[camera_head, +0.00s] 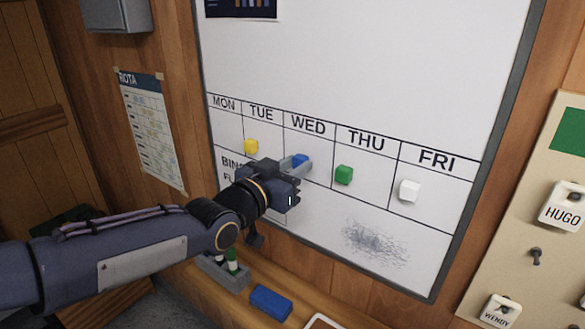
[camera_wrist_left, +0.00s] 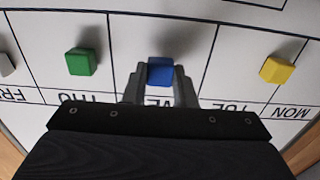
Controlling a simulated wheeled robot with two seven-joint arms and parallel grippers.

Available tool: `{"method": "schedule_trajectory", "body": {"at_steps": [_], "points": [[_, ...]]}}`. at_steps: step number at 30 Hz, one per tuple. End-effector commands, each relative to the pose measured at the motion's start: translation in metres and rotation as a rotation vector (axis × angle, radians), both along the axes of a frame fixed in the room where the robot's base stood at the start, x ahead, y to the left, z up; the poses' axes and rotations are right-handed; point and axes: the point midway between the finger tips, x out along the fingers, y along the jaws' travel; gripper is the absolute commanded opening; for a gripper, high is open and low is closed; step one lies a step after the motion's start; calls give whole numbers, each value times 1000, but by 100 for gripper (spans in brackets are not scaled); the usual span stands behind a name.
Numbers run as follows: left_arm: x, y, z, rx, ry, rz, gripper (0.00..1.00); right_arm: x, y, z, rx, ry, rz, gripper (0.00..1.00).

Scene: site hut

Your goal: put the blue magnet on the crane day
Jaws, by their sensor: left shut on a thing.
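The blue magnet (camera_head: 301,159) is at the whiteboard (camera_head: 350,60) in the WED column. My left gripper (camera_head: 296,164) is shut on it, with a finger on each side. In the left wrist view the blue magnet (camera_wrist_left: 160,71) sits between the fingertips of the left gripper (camera_wrist_left: 159,84). I cannot tell whether the magnet touches the board. Handwriting under MON starts with "BIN"; my left arm hides the rest, and I see no readable word "crane". My right gripper is not in view.
A yellow magnet (camera_head: 251,146) is under TUE, a green magnet (camera_head: 344,175) under THU and a white magnet (camera_head: 409,190) under FRI. A grey smudge (camera_head: 375,242) marks the lower board. A blue block (camera_head: 271,301) and a pen tray (camera_head: 222,272) are on the ledge below.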

Motion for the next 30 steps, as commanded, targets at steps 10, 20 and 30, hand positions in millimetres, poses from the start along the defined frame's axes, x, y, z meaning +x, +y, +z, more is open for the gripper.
{"method": "schedule_trajectory", "body": {"at_steps": [10,20,30], "points": [[4,-3,0,1,-1,0,0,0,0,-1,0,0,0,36],[7,-5,0,1,0,0,0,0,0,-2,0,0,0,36],[10,-7,0,0,0,0,0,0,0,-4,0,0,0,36]]}}
